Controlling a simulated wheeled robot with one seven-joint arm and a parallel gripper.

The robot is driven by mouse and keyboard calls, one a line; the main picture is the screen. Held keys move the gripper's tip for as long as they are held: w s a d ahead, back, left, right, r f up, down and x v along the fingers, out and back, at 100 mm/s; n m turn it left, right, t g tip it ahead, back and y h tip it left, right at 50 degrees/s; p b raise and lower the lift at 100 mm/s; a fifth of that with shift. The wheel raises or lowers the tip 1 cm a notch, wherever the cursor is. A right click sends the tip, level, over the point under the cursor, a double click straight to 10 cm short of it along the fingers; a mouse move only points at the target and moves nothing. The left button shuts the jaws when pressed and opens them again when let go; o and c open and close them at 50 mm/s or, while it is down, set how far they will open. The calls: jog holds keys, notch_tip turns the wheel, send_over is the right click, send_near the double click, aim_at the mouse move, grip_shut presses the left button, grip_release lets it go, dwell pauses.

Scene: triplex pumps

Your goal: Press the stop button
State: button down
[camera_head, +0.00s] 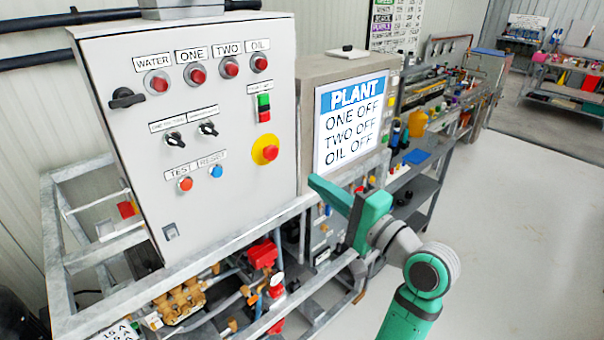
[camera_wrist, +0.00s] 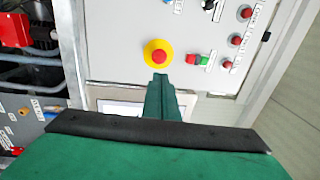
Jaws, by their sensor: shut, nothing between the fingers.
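The grey control panel (camera_head: 215,115) carries a red mushroom button (camera_head: 270,153) on a yellow round plate, low on its right side. Above it is a paired switch with a green upper half (camera_head: 263,100) and a red lower half (camera_head: 264,115); its small label is hard to read. My gripper (camera_head: 316,183) is shut and empty, to the right of and below the mushroom button, apart from it in the head view. In the wrist view the closed fingers (camera_wrist: 160,80) point at the mushroom button (camera_wrist: 159,57), with the red half (camera_wrist: 190,59) to the right.
Other panel controls include red WATER, ONE, TWO and OIL lamps or buttons, TEST (camera_head: 185,184) and a blue button (camera_head: 216,171). A PLANT sign (camera_head: 350,120) reads ONE OFF, TWO OFF, OIL OFF. A metal frame (camera_head: 180,270) with pipework stands below. Open floor (camera_head: 520,230) lies right.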

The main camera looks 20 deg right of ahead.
jog(key=shift+v, duration=1)
jog(key=s+a+f+m+h, duration=0.1)
jog(key=a+f+h, duration=0.25)
jog(key=f, duration=1.05)
jog(key=a+f+h, duration=0.3)
jog(key=a+f, duration=0.1)
jog(key=f, duration=0.9)
jog(key=s+a+f+n+g+h, duration=0.1)
jog(key=s+a+f+n, duration=0.15)
jog(key=s+f, duration=0.35)
jog(key=s+a+f+n+g+h, duration=0.1)
jog(key=s+a+f, duration=0.3)
jog(key=s+f, duration=0.15)
jog(key=s+a+n+y, duration=0.1)
jog(key=s+a+n, duration=0.4)
jog(key=s, duration=0.6)
jog(key=s+a+r+n+y, duration=0.1)
jog(key=s+a+n, duration=0.3)
jog(key=s, duration=0.7)
jog(key=shift+a+r+n, duration=0.25)
jog(key=shift+a+n, duration=0.15)
jog(key=shift+n, duration=0.85)
